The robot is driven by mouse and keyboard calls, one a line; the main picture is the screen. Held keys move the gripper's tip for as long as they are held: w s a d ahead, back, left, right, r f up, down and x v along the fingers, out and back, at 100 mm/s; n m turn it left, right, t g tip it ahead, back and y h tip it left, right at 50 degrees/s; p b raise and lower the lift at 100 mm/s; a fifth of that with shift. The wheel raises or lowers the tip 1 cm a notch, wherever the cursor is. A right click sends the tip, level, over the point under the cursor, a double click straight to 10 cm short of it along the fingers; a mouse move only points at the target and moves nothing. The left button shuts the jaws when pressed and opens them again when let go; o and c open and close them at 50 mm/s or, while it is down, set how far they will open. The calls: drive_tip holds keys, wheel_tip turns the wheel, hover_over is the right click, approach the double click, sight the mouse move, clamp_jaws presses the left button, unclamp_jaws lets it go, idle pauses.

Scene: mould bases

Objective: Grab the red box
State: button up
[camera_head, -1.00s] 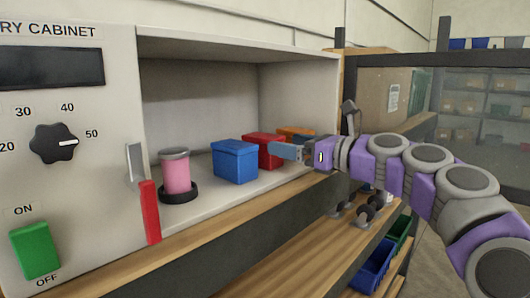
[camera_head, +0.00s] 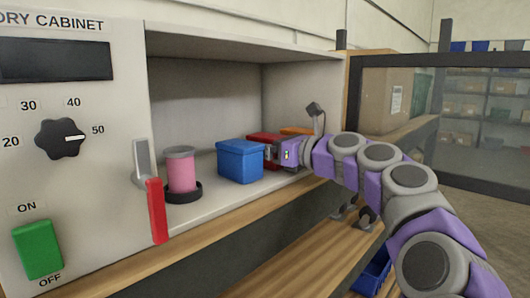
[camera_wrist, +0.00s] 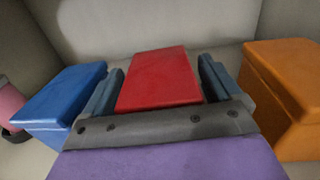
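The red box (camera_wrist: 158,80) sits between the two grey-blue fingers of my gripper (camera_wrist: 162,66) in the wrist view. The fingers are apart, one on each side of the box, with slim gaps visible. In the head view the red box (camera_head: 263,142) stands inside the cabinet, partly hidden by my gripper (camera_head: 271,154) and the blue box. The box appears to rest on the cabinet floor.
The blue box (camera_head: 240,161) is close on the left and the orange box (camera_head: 297,131) on the right. A pink cylinder (camera_head: 181,170) stands on a black base further left. The cabinet's side wall (camera_head: 293,96) and ceiling enclose the space.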

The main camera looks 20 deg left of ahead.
drive_tip(key=shift+d+r, duration=0.1)
drive_tip(key=shift+d, duration=0.5)
drive_tip(key=c, duration=0.8)
drive_tip(key=shift+a, duration=0.35)
drive_tip(key=c, duration=0.5)
